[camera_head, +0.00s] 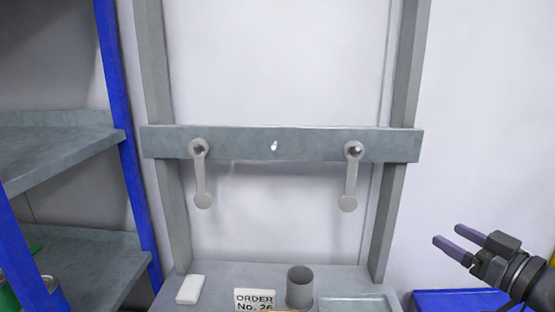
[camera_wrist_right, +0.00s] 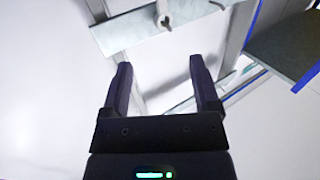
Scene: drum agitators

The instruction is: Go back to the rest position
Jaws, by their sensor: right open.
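My right gripper (camera_head: 452,238) is at the right side of the head view, to the right of the grey frame and apart from everything. Its two fingers are spread with nothing between them; in the right wrist view the open fingers (camera_wrist_right: 160,85) also show empty. Two grey agitators (camera_head: 201,175) (camera_head: 350,178) hang from the crossbar (camera_head: 240,145), one at each end, with their round ends down. One agitator also shows at the top of the right wrist view (camera_wrist_right: 163,14). A small white peg (camera_head: 274,147) sits between them on the bar. My left gripper is not in view.
Below the frame, a bench (camera_head: 225,276) holds a white block (camera_head: 190,289), a grey cup (camera_head: 300,287), an "ORDER No. 26" card (camera_head: 255,299) and a tray (camera_head: 354,302). Blue-posted shelves (camera_head: 128,150) stand at left. A blue container (camera_head: 455,301) lies below my right gripper.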

